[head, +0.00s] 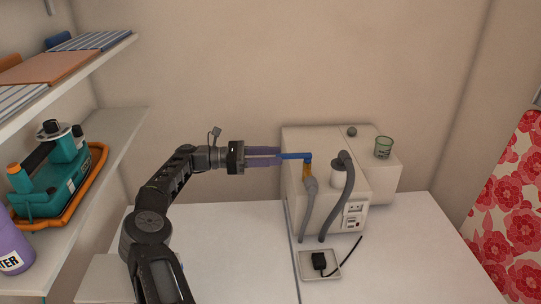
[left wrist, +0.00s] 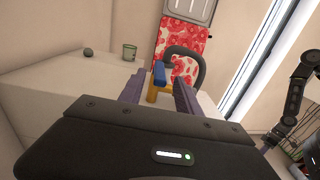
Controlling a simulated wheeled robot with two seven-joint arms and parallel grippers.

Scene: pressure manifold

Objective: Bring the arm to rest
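My left gripper (head: 279,156) is stretched out level from the left, in front of a beige manifold box (head: 325,205). Its two purple fingers stand apart, with a gap between them. A blue lever (head: 297,156) on an orange-yellow valve body (head: 307,172) lies at the fingertips. In the left wrist view the blue lever (left wrist: 159,72) shows between the fingers, with space visible on both sides. I cannot tell whether a finger touches it. My right gripper cannot be made out; a dark arm, likely mine, shows at the right edge of the left wrist view.
Grey hoses (head: 347,190) curve down the box front. A green cup (head: 383,147) and a dark knob (head: 352,132) are on top. A tray (head: 320,264) with a black plug lies on the white table (head: 235,255).

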